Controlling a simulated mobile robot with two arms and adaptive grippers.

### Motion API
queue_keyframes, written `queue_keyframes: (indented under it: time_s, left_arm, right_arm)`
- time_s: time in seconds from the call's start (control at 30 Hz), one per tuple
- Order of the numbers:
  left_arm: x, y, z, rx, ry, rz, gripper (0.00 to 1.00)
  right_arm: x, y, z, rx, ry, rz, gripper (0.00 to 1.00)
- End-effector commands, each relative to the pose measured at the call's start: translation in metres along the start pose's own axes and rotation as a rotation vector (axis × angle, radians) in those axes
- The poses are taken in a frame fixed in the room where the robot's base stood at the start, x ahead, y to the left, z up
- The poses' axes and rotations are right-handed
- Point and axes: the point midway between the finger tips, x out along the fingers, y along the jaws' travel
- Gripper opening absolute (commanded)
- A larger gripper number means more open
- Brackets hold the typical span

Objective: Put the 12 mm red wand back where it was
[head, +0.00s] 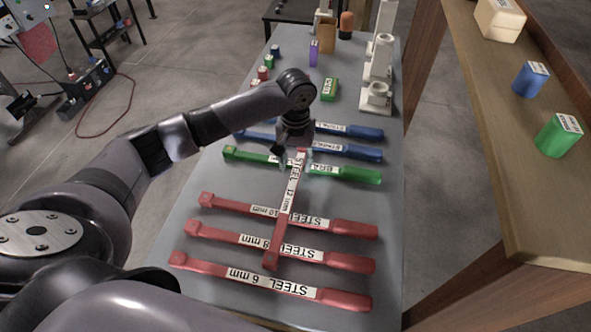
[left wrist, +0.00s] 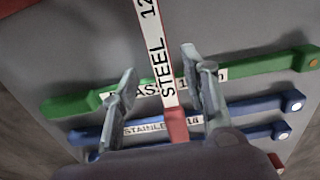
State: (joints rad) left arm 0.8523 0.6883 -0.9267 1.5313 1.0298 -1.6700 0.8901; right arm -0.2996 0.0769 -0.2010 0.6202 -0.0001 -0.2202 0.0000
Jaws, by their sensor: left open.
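My left gripper (head: 295,160) is open at that far end. In the left wrist view, the open fingers (left wrist: 158,62) stand on either side of the 12 mm wand (left wrist: 158,68), with the green wand (left wrist: 75,104) beneath. I cannot tell whether they touch it. My right gripper is not in view.
Two blue stainless wands (head: 365,153) lie beyond the green one. Small colored blocks, a green block (head: 328,90) and white stepped stands (head: 377,95) occupy the far table. A bare strip of grey table (head: 330,198) lies between the green and 10 mm wands. A wooden shelf (head: 480,110) stands right.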

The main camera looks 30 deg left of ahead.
Motion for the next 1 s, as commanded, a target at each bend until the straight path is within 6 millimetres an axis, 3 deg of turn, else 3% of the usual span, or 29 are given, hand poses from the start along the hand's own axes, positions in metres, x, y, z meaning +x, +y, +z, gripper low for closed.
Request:
queue_keyframes:
  time_s: [0.2, 0.4, 0.6, 1.0]
  left_arm:
    - [-0.048, 0.001, -0.001, 0.001, 0.005, 0.002, 0.41]
    - [-0.077, 0.001, -0.001, 0.000, 0.003, 0.001, 0.41]
    - [-0.087, 0.000, 0.000, 0.001, 0.000, 0.000, 0.41]
    - [-0.087, 0.000, 0.000, 0.000, 0.000, 0.000, 0.41]
  right_arm:
    - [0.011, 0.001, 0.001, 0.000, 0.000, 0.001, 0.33]
    - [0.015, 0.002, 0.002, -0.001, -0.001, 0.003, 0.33]
    - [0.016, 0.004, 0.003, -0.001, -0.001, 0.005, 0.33]
    - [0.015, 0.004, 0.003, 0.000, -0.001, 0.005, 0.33]
